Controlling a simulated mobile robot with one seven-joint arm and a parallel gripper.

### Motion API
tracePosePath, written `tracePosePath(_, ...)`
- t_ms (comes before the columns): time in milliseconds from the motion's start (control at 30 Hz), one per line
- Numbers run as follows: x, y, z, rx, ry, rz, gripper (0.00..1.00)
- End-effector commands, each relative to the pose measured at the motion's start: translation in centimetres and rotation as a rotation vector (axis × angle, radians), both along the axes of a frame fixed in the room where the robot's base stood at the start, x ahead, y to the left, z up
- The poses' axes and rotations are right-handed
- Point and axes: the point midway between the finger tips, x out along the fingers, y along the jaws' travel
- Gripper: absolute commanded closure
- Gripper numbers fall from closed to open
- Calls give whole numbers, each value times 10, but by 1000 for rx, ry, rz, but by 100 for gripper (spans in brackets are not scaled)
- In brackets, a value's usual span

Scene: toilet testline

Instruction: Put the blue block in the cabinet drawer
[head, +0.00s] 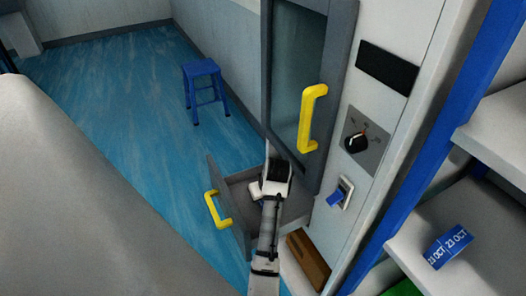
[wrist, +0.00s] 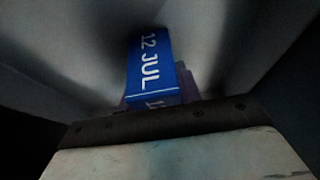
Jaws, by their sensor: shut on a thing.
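A blue block (wrist: 150,62) marked "12 JUL" is in my gripper in the wrist view, against grey walls. The fingers are mostly hidden behind the block and the dark gripper body. In the head view my gripper (head: 274,178) is over the open cabinet drawer (head: 230,235), a grey drawer low on the cabinet with a yellow handle (head: 217,209). The arm hides the block and part of the drawer's inside there. I cannot tell whether the block touches the drawer floor. A second blue block (head: 448,246), marked "23 OCT", lies on a shelf at the right.
Above the drawer is a glazed cabinet door (head: 297,60) with a yellow handle (head: 312,118). A panel with a black knob (head: 357,142) and a blue switch (head: 338,195) is right of it. A blue stool (head: 203,88) stands on open blue floor. White shelves (head: 497,130) are at the right.

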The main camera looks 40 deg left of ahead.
Motion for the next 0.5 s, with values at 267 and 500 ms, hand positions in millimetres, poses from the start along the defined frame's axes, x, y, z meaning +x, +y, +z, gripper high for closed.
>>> tracePosePath(267,0,0,-3,0,0,0,45)
tracePosePath(500,0,0,-3,0,0,0,44)
